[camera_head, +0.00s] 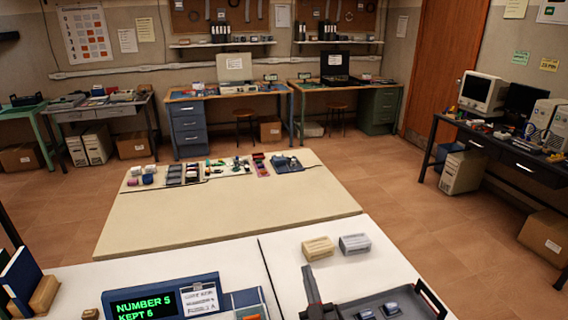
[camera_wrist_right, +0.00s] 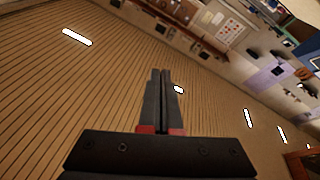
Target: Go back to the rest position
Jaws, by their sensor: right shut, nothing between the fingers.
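My right gripper (camera_head: 309,272) stands at the lower middle of the head view, at the near side of the white table, with its dark fingers pointing up. In the right wrist view the right gripper (camera_wrist_right: 160,75) shows two dark fingers with red bands at their base, closed together with nothing between them. That view is tilted and looks up toward the slatted ceiling and its lamps. I cannot make out my left gripper in the head view.
The white table (camera_head: 225,265) holds a dark tray (camera_head: 372,302) with small blue-grey pieces, a beige block (camera_head: 318,248), a grey block (camera_head: 354,243) and a blue display box (camera_head: 160,297). Beyond, a cream table (camera_head: 220,215) carries hardware along its far edge. Open floor (camera_head: 400,200) lies right.

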